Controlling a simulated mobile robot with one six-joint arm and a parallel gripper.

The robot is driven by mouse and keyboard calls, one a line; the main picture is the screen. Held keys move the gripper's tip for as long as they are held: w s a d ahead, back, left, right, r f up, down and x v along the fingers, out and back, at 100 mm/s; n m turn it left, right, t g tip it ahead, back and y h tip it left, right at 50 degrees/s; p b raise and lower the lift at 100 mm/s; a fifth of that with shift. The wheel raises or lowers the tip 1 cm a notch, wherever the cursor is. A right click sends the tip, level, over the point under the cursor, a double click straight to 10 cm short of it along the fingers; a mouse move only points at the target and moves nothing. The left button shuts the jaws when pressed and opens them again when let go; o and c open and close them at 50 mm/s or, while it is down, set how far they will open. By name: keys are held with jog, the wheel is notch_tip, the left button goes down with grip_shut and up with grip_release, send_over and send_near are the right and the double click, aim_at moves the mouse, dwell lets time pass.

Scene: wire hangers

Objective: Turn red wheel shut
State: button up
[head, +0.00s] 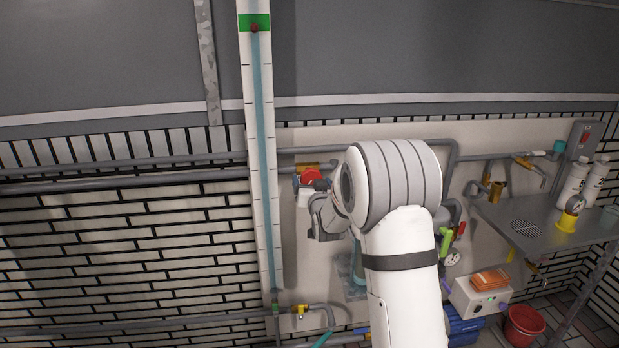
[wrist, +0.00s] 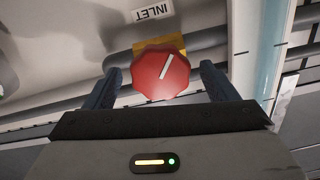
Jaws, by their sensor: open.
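The red wheel (wrist: 161,74) sits on a grey pipe below an upside-down "INLET" label (wrist: 153,12) in the wrist view. It has a lobed rim and a white slanted line on its face. In the head view the red wheel (head: 311,176) shows at a brass fitting, partly hidden by my arm. My gripper (wrist: 162,82) is open, with one dark finger on each side of the wheel and a visible gap at each. I cannot tell how deep the fingers reach around it.
A tall clear level tube on a white board (head: 265,130) stands just left of the wheel. Grey pipes (head: 120,183) run along the brick wall. A metal shelf (head: 525,225) with bottles, a red bucket (head: 525,322) and a white box (head: 478,300) are at right.

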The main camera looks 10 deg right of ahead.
aim_at(312, 181)
jog(key=shift+w, duration=1.9)
jog(key=shift+c, duration=0.6)
jog(key=c, duration=0.9)
jog(key=shift+o, duration=0.2)
